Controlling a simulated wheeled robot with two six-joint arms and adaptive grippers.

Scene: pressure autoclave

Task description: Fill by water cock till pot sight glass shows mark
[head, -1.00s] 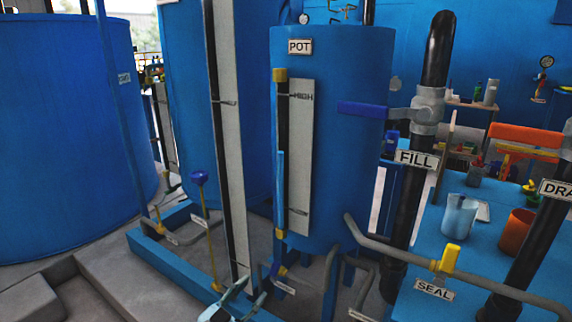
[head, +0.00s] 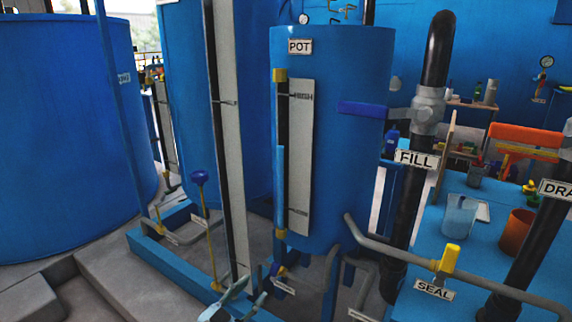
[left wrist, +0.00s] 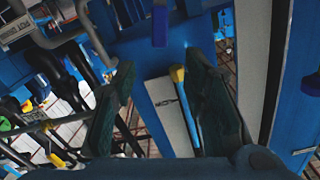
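The blue pot (head: 345,170) stands in the middle of the head view. Its sight glass (head: 280,190) is a tube with yellow end fittings, beside a pale mark board (head: 300,150). Blue fills the tube from the bottom to between the lower mark and the upper HIGH mark; the part above is dark. My left gripper (head: 245,296) is low in front of the pot. In the left wrist view (left wrist: 160,65) its fingers are apart and empty. My right gripper is not in view.
The FILL pipe (head: 405,215) with a blue lever (head: 362,108) stands right of the pot. A SEAL pipe with a yellow valve handle (head: 449,258) crosses the lower right. A blue bench (head: 490,205) holds cups.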

